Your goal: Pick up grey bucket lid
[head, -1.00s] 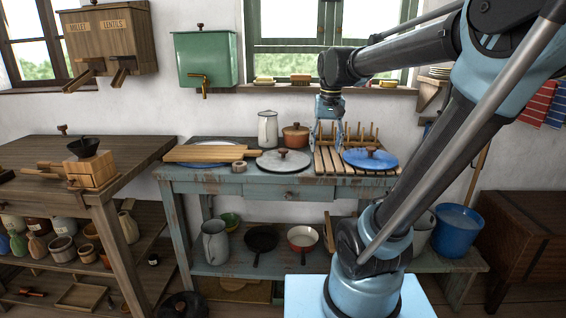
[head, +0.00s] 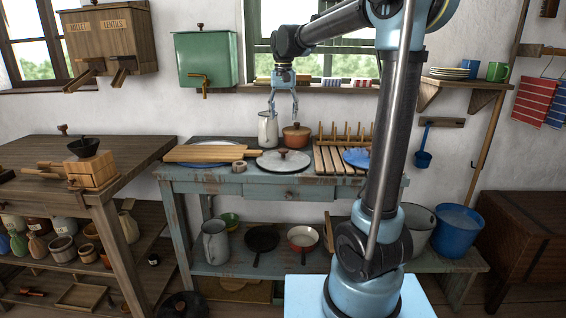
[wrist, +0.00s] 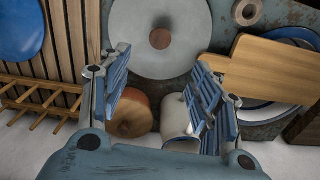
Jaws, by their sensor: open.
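The grey bucket lid (head: 270,164) is a flat round disc with a brown knob, lying on the blue-grey worktable. In the wrist view the lid (wrist: 180,64) fills the top middle, with its knob in plain sight and its upper rim cut off by the frame. My gripper (head: 283,117) hangs open and empty, pointing down, well above the back of the table, near the white jug and brown pot. In the wrist view my gripper's fingers (wrist: 160,62) are spread on either side of the lid's near rim, not touching it.
Behind the lid stand a brown pot (head: 296,136) and a white jug (head: 267,129). A wooden board (head: 205,154) lies to its left. A slatted rack (head: 327,160) and a blue lid (head: 354,156), partly hidden by my arm, lie to its right.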

